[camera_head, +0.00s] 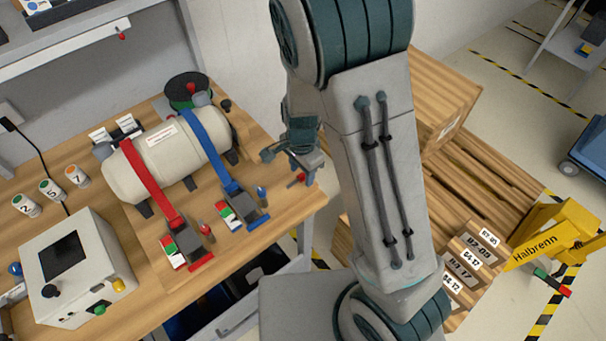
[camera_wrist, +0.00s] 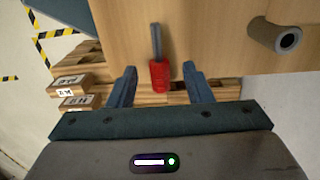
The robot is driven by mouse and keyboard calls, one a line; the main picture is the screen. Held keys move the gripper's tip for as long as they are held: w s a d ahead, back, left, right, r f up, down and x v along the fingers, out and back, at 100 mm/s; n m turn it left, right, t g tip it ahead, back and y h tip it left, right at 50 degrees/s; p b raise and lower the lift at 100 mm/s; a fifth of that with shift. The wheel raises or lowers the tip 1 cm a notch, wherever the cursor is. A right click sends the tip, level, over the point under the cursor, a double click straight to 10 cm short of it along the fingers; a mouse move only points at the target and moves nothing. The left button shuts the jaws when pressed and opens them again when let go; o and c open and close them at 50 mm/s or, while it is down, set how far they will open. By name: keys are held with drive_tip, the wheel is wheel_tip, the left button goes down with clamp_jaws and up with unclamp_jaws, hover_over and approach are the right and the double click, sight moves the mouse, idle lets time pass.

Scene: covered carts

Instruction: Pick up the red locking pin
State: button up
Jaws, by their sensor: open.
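The red locking pin (camera_wrist: 159,76) has a red grip and a grey shaft. In the wrist view it lies at the edge of the wooden table top, its shaft pointing away from me. My gripper (camera_wrist: 160,82) is open, with one blue finger on each side of the red grip and a gap on both sides. In the head view my gripper (camera_head: 289,165) is over the table's right end, and a small red part of the pin (camera_head: 297,181) shows just below it. My arm and gripper hide some of the area around it.
A cream tank (camera_head: 165,158) with red and blue straps lies on the table (camera_head: 291,211). A grey control box (camera_head: 73,267) stands at left. A grey tube (camera_wrist: 274,38) is right of the pin. Wooden pallets (camera_head: 476,180) and a yellow Halbrenn frame (camera_head: 556,238) are at right.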

drive_tip(key=shift+f, duration=0.45)
clamp_jaws()
drive_tip(key=shift+r, duration=0.1)
